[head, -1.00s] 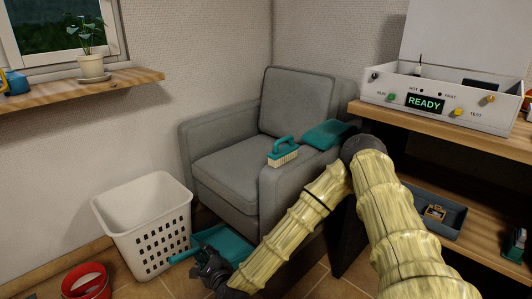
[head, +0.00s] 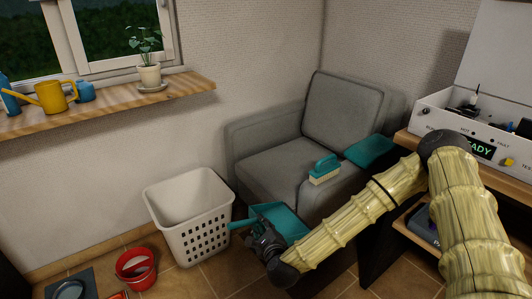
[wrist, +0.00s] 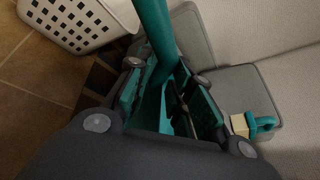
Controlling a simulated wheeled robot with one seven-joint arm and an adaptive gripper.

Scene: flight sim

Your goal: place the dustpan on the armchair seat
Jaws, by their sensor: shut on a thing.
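The teal dustpan (head: 287,224) is held low in front of the grey armchair (head: 345,110), between it and the white basket. My gripper (head: 264,241) is shut on the dustpan; in the wrist view the teal handle (wrist: 156,35) runs up from between the fingers (wrist: 172,100). The armchair seat (head: 278,168) is bare, and it lies above and behind the dustpan in the head view. A teal brush (head: 325,168) with pale bristles rests on the chair's right armrest; it also shows in the wrist view (wrist: 255,125).
A white laundry basket (head: 190,215) stands left of the dustpan. A red bucket (head: 136,268) is on the tiled floor. A teal cloth or cushion (head: 370,151) lies at the chair's right side. A wooden desk (head: 500,170) with a white console borders the right.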

